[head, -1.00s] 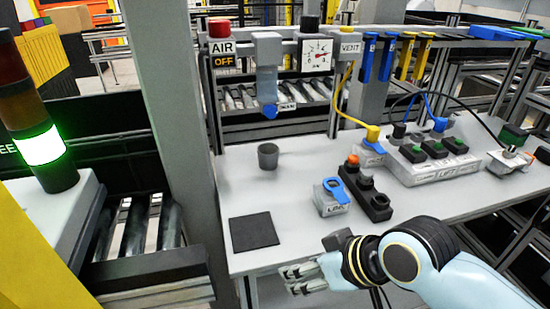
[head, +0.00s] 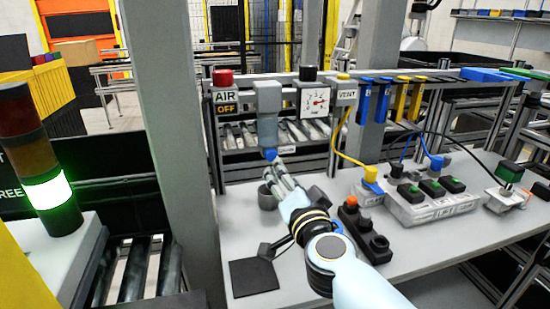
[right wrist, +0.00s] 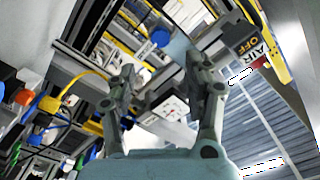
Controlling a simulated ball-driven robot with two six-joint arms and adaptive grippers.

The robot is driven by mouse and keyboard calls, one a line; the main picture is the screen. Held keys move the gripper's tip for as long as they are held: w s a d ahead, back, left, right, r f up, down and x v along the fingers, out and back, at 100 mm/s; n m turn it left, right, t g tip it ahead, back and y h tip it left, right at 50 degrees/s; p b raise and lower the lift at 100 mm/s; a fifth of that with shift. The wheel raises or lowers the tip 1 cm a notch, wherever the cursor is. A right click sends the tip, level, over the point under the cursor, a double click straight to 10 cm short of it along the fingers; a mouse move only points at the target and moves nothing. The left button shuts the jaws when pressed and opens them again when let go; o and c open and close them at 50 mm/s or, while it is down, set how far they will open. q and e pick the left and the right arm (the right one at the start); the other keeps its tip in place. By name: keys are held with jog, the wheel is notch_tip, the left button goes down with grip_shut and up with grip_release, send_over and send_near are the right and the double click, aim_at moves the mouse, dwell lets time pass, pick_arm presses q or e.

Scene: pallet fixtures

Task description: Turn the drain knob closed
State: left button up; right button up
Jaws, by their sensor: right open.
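The drain knob (head: 270,154) is a small blue knob under the grey air unit (head: 268,115) at the back of the table, beside a small label. My right gripper (head: 277,176) is open, its fingers pointing up toward the knob from just below. In the right wrist view the blue knob (right wrist: 160,38) shows beyond and between the spread fingertips of the gripper (right wrist: 160,80), with nothing held. Whether a finger touches the knob cannot be told. My left gripper is in neither view.
A pressure gauge (head: 315,101) and a VENT label (head: 346,95) are right of the air unit. A yellow cable (head: 345,140) hangs nearby.

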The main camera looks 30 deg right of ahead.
aim_at(273, 156)
jog(key=x, duration=0.9)
jog(key=shift+b, duration=0.35)
grip_shut()
